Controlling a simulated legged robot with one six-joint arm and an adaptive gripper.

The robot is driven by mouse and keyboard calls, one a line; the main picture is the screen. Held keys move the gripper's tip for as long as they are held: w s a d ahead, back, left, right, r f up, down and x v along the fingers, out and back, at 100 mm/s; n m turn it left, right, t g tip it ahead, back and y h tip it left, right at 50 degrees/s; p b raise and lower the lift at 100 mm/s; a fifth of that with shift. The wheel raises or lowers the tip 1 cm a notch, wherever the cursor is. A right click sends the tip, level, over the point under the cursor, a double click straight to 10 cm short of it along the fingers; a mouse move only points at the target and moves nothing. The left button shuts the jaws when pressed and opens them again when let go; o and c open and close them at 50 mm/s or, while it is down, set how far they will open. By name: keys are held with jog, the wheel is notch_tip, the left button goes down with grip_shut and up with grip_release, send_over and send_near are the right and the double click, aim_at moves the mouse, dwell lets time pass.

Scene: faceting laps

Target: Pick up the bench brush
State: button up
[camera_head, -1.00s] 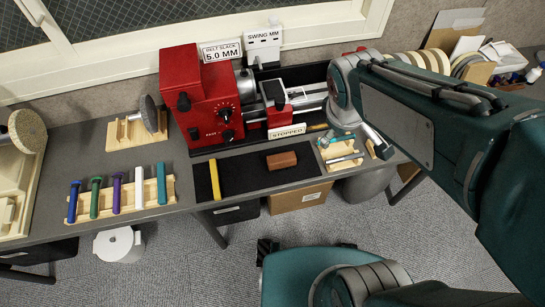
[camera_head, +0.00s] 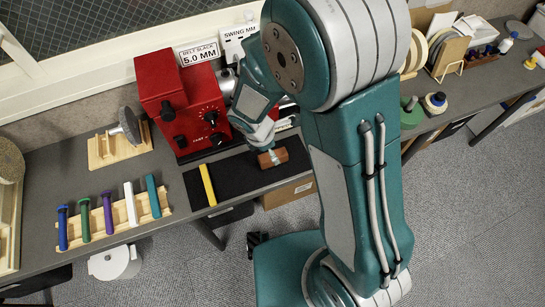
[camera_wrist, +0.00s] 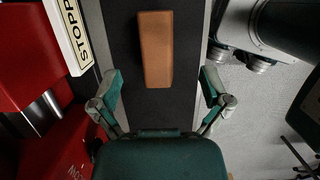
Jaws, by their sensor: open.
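A brown wooden block (camera_head: 281,155) lies flat on the black mat (camera_head: 232,175) on the bench. It looks like the bench brush, though no bristles or handle show. In the wrist view, the block (camera_wrist: 155,48) lies lengthwise, ahead of the gap between my fingers. My gripper (camera_wrist: 160,80) is open and empty, one finger on each side of the mat, apart from the block. In the head view, my wrist end is over the block and partly covers it; the fingers are hard to make out there.
A yellow bar (camera_head: 208,185) lies on the mat, left of the block. The red machine (camera_head: 182,105) stands behind. A rack (camera_head: 110,232) with several coloured sticks is at left. In the wrist view, a STOPPED sign (camera_wrist: 70,35) and red machine parts are close at left.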

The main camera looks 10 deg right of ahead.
jog(key=shift+d+f, duration=0.2)
jog(key=shift+f, duration=0.35)
jog(key=f, duration=0.4)
jog(key=shift+w+f, duration=0.3)
jog(key=shift+w, duration=0.1)
jog(key=shift+d+f, duration=0.45)
jog(key=shift+f, duration=0.05)
jog(key=shift+a, duration=0.2)
jog(key=c, duration=1.3)
